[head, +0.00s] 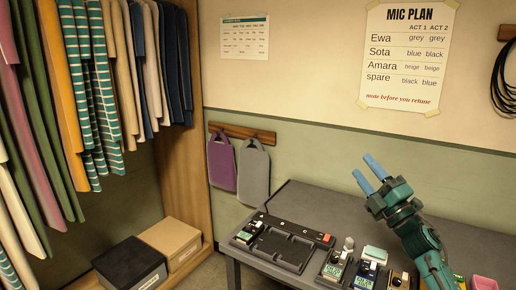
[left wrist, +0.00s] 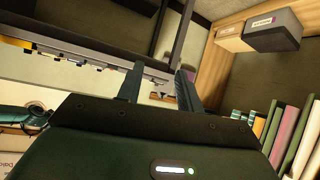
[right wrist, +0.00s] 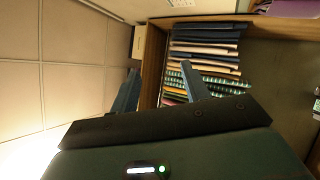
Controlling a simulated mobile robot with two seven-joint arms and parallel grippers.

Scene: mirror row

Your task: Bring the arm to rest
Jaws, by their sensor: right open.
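My right gripper (head: 368,174) is raised above the dark grey table, at the right of the head view. Its two blue fingers are apart, with nothing between them. In the right wrist view the same fingers (right wrist: 158,88) stand apart against the clothes rack and pale ceiling. My left gripper does not show in the head view. In the left wrist view its two dark fingers (left wrist: 160,88) are apart and empty, with the table edge and floor behind them.
On the table (head: 293,193) stand a black tray (head: 283,249) and several small devices, one a mic pack (head: 335,266). Hanging clothes (head: 100,85) fill the left. Two boxes, one black (head: 130,265) and one tan (head: 170,240), sit below. Bags (head: 253,172) hang behind the table.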

